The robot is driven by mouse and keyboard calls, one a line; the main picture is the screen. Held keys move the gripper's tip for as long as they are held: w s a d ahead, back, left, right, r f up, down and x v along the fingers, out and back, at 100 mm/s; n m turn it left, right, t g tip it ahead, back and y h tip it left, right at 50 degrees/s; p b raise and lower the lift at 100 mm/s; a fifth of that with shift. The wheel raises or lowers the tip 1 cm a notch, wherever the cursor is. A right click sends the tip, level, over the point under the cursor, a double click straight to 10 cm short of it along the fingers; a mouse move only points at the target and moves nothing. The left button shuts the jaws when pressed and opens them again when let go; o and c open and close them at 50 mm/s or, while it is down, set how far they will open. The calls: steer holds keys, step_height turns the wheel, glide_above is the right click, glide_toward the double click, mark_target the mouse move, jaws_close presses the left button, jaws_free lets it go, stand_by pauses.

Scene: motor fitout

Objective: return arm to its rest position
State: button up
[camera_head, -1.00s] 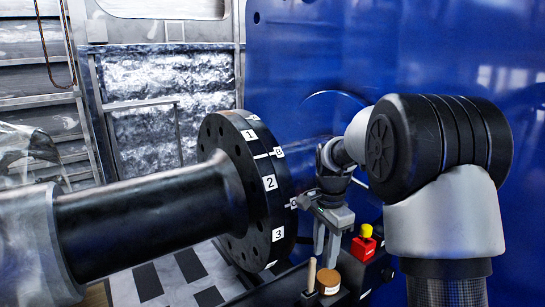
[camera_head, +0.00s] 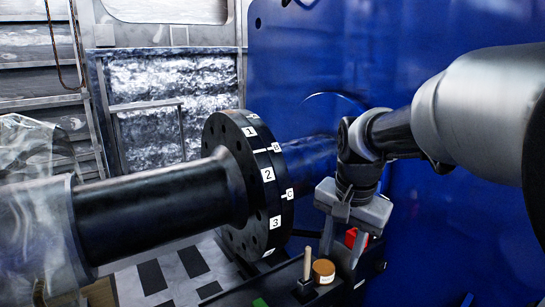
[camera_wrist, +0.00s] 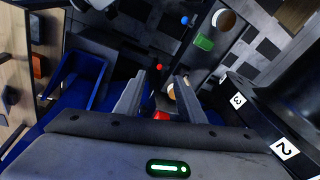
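My gripper (camera_head: 341,256) hangs pointing down on the right of the black flange, above the tool ledge and in front of the blue wall. In the wrist view my gripper (camera_wrist: 158,85) has its two fingers apart with nothing held between them. The black flange (camera_head: 229,190) carries white labels 1, 2 and 3 and is clear of the fingers. My arm enters from the right, bent at the wrist.
A red object (camera_head: 351,237) is partly hidden behind my fingers. A brown round container (camera_head: 324,271) and an upright wooden handle (camera_head: 307,263) stand beside them on the black ledge (camera_head: 284,287). The blue wall (camera_head: 440,50) stands behind.

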steer(key=s+r+n+t, duration=0.3)
steer(key=s+n, duration=0.5)
steer(key=s, duration=0.9)
step_height(320, 180, up, 19)
steer(key=p, duration=2)
steer(key=shift+w+r, duration=0.15)
steer(key=shift+r, duration=0.05)
